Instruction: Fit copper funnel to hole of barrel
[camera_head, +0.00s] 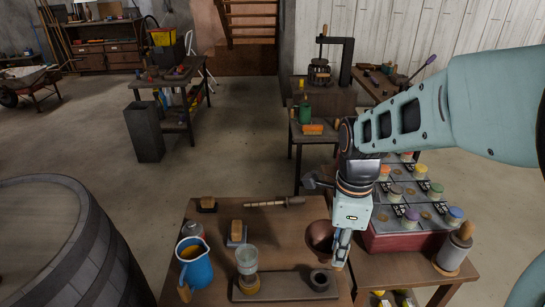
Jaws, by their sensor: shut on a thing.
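My gripper (341,250) points down over the right side of the near wooden table and is shut on the copper funnel (319,238). The funnel is a brown-copper bowl to the left of the fingers, with its wide mouth showing. Its spout and the exact grip contact are hidden. The barrel (100,240) is a large grey wooden cask with dark hoops, upright at the lower left, apart from the gripper. I cannot make out a hole on its visible top or side.
The near table (215,222) holds a blue jug (194,268), a glass jar (247,262), a dark board (280,286) with a dark ring (320,279), and brushes. A tray of colourful jars (398,243) stands right.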

